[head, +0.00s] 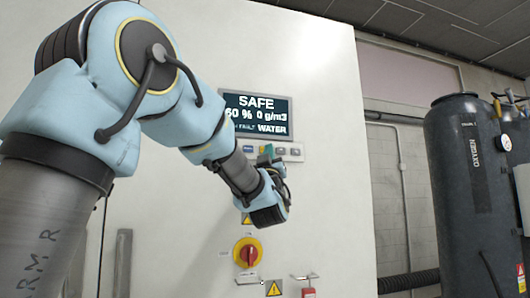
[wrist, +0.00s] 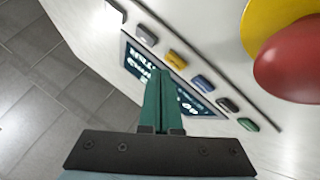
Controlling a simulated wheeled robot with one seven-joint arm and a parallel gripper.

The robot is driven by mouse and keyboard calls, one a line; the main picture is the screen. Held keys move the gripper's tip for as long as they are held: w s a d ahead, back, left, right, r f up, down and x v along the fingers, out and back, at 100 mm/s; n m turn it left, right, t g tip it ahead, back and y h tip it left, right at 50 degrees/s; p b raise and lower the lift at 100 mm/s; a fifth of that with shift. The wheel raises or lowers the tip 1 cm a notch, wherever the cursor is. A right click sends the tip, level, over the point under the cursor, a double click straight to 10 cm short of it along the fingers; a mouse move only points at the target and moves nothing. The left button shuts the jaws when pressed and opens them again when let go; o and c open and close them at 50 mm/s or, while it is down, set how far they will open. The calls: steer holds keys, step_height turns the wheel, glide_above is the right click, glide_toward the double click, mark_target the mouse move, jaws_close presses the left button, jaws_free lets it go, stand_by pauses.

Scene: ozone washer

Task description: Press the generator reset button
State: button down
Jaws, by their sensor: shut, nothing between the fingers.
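In the wrist view a slanted row of small buttons runs along a ledge on the white cabinet: a grey one (wrist: 146,34), a yellow one (wrist: 176,60), a blue one (wrist: 202,82), a dark one (wrist: 228,104) and a green one (wrist: 248,125). No label shows which one is the generator reset. My gripper (wrist: 160,76) is shut and empty, its green fingertips close to the yellow button. Contact cannot be told. In the head view my gripper (head: 265,153) is at the button row (head: 292,152), under the display (head: 258,112), and hides part of the row.
A large red knob on a yellow base (wrist: 297,65) bulges out right of the buttons in the wrist view. In the head view a red and yellow rotary switch (head: 247,252) is lower on the cabinet (head: 322,200). A dark oxygen tank (head: 465,190) stands right.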

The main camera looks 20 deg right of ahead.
steer(key=shift+s, duration=0.1)
steer(key=s+b, duration=0.2)
steer(key=s, duration=0.1)
steer(key=s+b, duration=0.1)
steer(key=shift+s+a, duration=0.3)
steer(key=shift+s, duration=0.1)
stand_by(0.7)
